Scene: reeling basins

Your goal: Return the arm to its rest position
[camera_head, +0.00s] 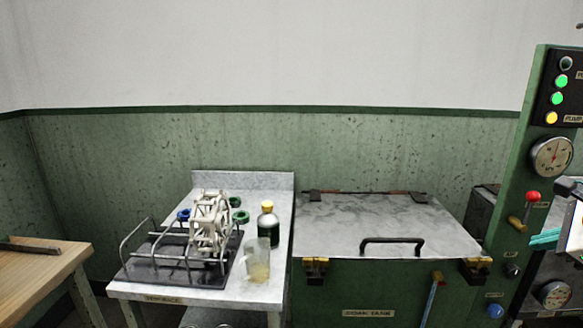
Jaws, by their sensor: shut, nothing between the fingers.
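My gripper (534,241) is at the right edge of the head view, in front of the green control panel (540,110). Its teal fingers point left and lie together, shut with nothing between them. Part of my white and black arm shows beside it, cut off by the picture edge. The fingers are close to the panel's red-knobbed lever (533,197) in the picture; I cannot tell the gap in depth.
The soak tank (370,290) has its grey lid (350,215) down. Left of it, a steel table (240,180) bears a wire rack (135,240), a white reel frame (208,222), a bottle (268,228) and a beaker (257,265). A wooden bench (45,275) stands far left.

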